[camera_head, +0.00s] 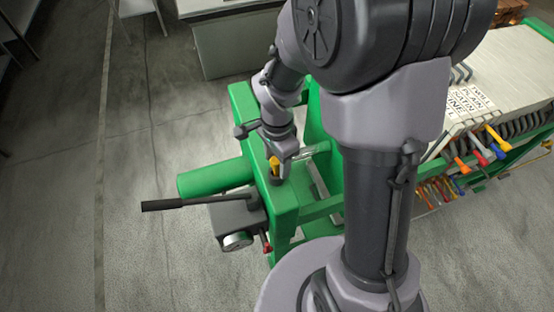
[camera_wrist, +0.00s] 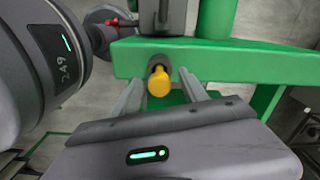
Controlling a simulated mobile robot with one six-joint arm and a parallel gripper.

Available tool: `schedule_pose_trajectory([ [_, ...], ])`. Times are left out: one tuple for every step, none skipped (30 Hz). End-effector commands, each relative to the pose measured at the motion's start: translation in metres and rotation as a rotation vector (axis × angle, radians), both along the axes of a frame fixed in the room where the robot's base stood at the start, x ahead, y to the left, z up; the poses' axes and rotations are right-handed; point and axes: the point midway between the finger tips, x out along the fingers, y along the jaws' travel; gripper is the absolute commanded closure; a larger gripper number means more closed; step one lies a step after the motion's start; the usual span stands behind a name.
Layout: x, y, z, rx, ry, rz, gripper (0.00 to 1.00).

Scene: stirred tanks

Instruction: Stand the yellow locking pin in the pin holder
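The yellow locking pin (camera_wrist: 158,84) shows in the wrist view as a round yellow end in front of a dark collar (camera_wrist: 158,64) on the green beam. The collar looks like the pin holder, and the pin appears to sit in it. In the head view the pin (camera_head: 274,162) is a small yellow upright piece above the green frame. My gripper (camera_wrist: 162,77) is open, with one finger on each side of the pin and a visible gap to both. In the head view my gripper (camera_head: 280,160) is at the pin and partly hides it. The pin's lower part is hidden.
The green frame (camera_head: 243,105) carries a green cylinder (camera_head: 215,178) and a grey pump block with a black lever (camera_head: 180,202) and a round gauge (camera_head: 237,241). A rack of labelled plates with coloured handles (camera_head: 475,150) stands at right. Floor at left is clear.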

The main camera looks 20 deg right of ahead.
Motion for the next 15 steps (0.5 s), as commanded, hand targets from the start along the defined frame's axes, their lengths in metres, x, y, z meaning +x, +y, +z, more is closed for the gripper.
schedule_pose_trajectory([
  [0.0,0.0,0.0,0.0,0.0,0.0,0.49],
  [0.0,0.0,0.0,0.0,0.0,0.0,0.49],
  [0.0,0.0,0.0,0.0,0.0,0.0,0.49],
  [0.0,0.0,0.001,0.0,0.0,0.0,0.49],
  [0.0,0.0,0.002,0.0,-0.001,0.0,0.49],
  [0.001,0.0,0.006,0.0,-0.002,0.0,0.49],
  [0.001,0.0,0.011,0.0,-0.003,0.001,0.49],
  [0.001,0.0,0.017,0.0,-0.004,0.0,0.49],
  [0.001,0.0,0.027,-0.001,-0.005,0.0,0.49],
  [0.001,0.0,0.035,-0.001,-0.005,0.0,0.49],
  [0.001,0.0,0.044,-0.001,-0.005,-0.001,0.49],
  [0.001,0.0,0.057,0.001,-0.006,0.0,0.49],
  [0.001,0.0,0.067,0.0,-0.006,0.0,0.49],
  [0.001,0.0,0.077,0.0,-0.006,0.0,0.49],
  [0.001,0.0,0.09,0.0,-0.005,-0.001,0.49],
])
